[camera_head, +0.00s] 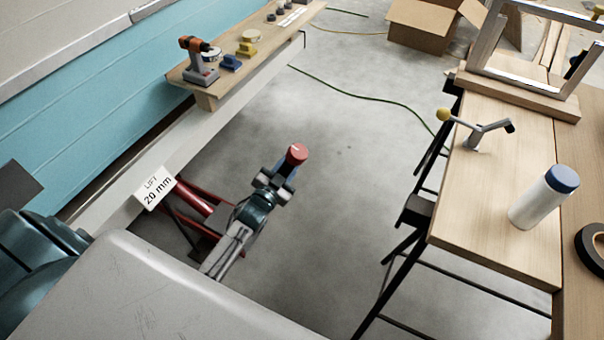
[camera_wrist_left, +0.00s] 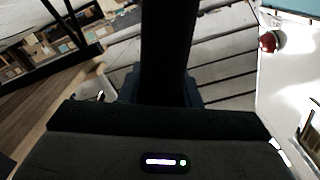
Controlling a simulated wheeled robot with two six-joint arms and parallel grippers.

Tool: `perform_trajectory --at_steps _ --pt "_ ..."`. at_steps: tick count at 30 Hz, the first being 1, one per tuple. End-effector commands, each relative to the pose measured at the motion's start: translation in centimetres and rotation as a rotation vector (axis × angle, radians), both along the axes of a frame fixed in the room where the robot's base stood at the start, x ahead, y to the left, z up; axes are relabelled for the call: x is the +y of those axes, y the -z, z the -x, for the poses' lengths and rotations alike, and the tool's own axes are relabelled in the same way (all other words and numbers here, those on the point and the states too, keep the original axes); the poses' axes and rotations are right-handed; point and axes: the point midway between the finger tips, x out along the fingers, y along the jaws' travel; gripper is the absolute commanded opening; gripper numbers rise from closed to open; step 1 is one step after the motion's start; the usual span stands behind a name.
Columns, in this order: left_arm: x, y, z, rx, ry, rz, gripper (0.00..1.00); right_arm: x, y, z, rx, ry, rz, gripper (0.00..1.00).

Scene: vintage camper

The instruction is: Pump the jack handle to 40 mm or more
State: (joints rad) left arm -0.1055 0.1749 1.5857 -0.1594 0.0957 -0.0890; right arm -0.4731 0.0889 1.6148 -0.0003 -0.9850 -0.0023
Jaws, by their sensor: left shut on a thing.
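The red jack (camera_head: 194,198) stands on the floor beside the camper's lower edge in the head view. A white sign (camera_head: 155,188) above it reads "LIFT 20 mm". The jack handle ends in a red knob (camera_head: 297,153). My left gripper (camera_head: 274,184) is shut on the handle just below that knob, and the fingers and wrist hide much of the handle. In the left wrist view a wide dark upright shape fills the middle, and I cannot make out the grip there. My right gripper is not in view.
A wooden shelf (camera_head: 252,62) with an orange drill (camera_head: 196,58) runs along the teal camper wall. A workbench (camera_head: 500,220) on the right bears a white bottle (camera_head: 541,205) and black tape. A green cord (camera_head: 365,97) lies on the floor. The floor between handle and bench is clear.

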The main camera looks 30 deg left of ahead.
Motion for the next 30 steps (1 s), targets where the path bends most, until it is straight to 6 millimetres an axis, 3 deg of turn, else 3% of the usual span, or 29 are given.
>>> perform_trajectory --at_steps 9,18,30 --pt "6.3 -2.5 -0.2 0.004 0.001 0.107 0.0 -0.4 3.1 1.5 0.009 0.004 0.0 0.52" --pt "11.6 -3.8 -0.4 0.008 -0.001 0.205 0.0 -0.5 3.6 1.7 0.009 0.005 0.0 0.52" --pt "14.6 -4.4 -0.5 0.008 -0.001 0.262 0.0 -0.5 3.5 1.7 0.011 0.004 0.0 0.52"
